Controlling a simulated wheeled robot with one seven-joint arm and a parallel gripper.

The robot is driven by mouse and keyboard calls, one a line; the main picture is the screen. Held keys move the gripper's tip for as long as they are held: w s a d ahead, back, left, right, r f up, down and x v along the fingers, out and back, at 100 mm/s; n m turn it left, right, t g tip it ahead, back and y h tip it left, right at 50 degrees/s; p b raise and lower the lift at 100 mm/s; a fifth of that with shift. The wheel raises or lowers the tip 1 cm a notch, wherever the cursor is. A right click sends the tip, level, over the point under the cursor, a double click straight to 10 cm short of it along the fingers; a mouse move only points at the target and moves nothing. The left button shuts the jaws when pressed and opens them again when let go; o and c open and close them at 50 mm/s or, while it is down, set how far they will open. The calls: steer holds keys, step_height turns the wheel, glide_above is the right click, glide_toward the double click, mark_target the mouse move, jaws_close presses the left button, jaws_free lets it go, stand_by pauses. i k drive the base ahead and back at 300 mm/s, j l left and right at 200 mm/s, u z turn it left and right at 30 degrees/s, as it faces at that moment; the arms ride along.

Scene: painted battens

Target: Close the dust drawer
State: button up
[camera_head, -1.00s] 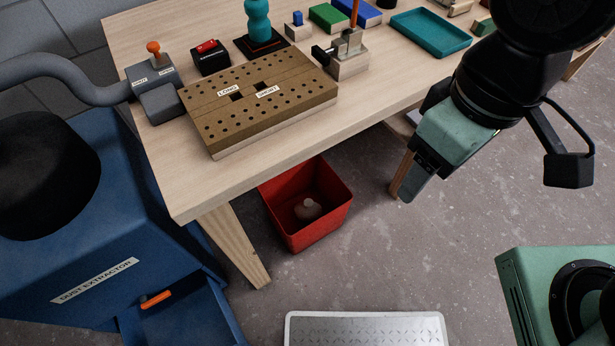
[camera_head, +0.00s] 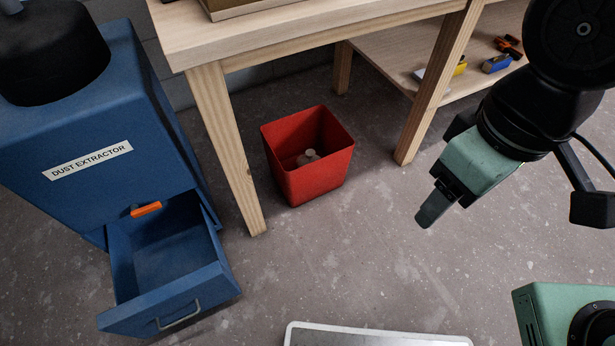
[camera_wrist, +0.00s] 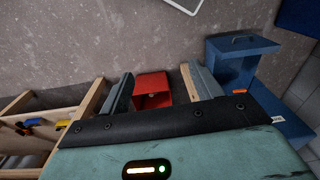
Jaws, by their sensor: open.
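The blue dust drawer (camera_head: 165,310) stands pulled out at the foot of the blue dust extractor (camera_head: 85,165). Its inside shows and looks empty, and a grey handle (camera_head: 180,316) is on its front. An orange piece (camera_head: 146,209) sits on the extractor just above the drawer opening. In the wrist view the open drawer (camera_wrist: 240,46) is at the upper right. My gripper (camera_head: 428,218) is at the right of the head view, well apart from the drawer. In the wrist view its two fingers (camera_wrist: 160,92) are spread apart with nothing held between them.
A red bin (camera_head: 310,160) with a pale item inside stands under the wooden workbench (camera_head: 330,40). The bench's front leg (camera_head: 228,150) is close to the extractor. A metal-topped plate (camera_head: 375,336) lies at the bottom. Grey floor is clear between drawer and gripper.

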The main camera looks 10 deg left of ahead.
mark_target(170, 266)
steer(key=j+u, duration=0.1)
steer(key=u, duration=0.75)
steer(key=j+u, duration=0.1)
steer(key=u, duration=0.35)
steer(key=i+u, duration=0.1)
steer(key=u, duration=0.75)
steer(key=i+j, duration=0.05)
